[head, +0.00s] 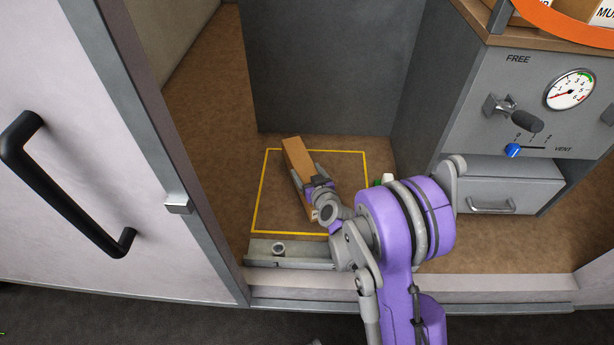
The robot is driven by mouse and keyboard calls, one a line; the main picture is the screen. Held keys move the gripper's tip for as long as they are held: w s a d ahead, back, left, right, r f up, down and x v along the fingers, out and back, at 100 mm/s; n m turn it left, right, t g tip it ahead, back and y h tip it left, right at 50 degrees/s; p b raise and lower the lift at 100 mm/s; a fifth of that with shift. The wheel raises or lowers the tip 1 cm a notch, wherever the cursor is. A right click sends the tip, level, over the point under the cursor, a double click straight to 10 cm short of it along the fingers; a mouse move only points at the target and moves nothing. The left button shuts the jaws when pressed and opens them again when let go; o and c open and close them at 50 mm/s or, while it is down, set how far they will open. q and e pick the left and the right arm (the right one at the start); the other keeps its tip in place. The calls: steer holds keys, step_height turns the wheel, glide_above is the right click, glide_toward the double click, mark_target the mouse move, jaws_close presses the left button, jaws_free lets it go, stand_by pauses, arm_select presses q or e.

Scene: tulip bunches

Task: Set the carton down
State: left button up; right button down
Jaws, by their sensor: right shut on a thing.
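The gripper and wrist hide part of the carton's right side. I cannot tell whether the carton's underside touches the floor. My left gripper is not in view.
A pale door (90,150) with a black handle (65,190) stands at the left. A metal rail (290,253) lies in front of the square. At the right is a grey cabinet (530,110) with a gauge (570,90) and a drawer (500,187). A small green and white item (386,180) shows behind my arm.

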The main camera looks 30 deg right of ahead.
steer(key=shift+f, duration=0.5)
steer(key=shift+f, duration=0.1)
